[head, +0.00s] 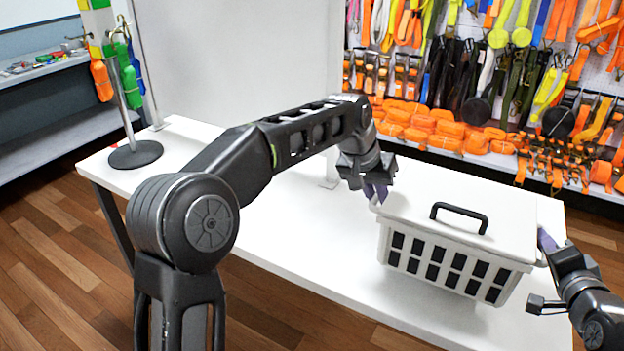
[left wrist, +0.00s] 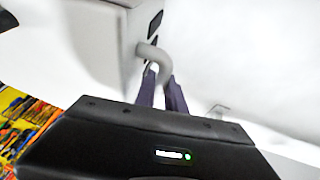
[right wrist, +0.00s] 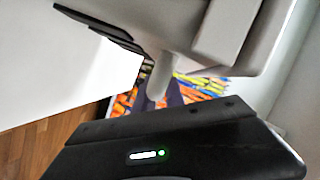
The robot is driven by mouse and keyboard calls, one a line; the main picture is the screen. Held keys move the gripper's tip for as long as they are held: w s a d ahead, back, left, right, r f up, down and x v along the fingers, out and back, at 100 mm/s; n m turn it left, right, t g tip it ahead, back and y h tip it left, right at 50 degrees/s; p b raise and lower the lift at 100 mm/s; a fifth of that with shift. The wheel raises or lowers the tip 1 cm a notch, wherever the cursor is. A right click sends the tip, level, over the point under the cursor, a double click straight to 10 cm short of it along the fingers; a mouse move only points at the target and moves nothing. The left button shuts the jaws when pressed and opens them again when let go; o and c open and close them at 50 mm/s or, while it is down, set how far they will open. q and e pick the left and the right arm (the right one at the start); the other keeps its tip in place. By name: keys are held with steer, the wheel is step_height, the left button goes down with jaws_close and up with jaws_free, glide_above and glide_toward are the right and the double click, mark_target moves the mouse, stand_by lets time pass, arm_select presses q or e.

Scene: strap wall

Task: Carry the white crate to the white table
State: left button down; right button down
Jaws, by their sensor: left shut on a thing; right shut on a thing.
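The white crate (head: 448,262) has slotted sides, a flat lid and a black top handle (head: 459,217). In the head view it is at the right end of the white table (head: 290,235), over the tabletop near its front edge; I cannot tell whether it touches the table. My left gripper (head: 377,192) is shut on the crate's left side, on a grey side handle (left wrist: 155,56) seen in the left wrist view. My right gripper (head: 545,240) is shut on the crate's right side, on a similar handle (right wrist: 160,75) in the right wrist view.
A round black stand (head: 136,154) with hanging straps is on the table's left end. A white upright panel (head: 240,70) rises behind the table. A wall of orange and yellow straps (head: 490,80) is behind at right. The table's middle is clear.

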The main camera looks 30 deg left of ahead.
arm_select(q)
steer(key=shift+r, duration=0.15)
arm_select(e)
steer(key=shift+r, duration=0.2)
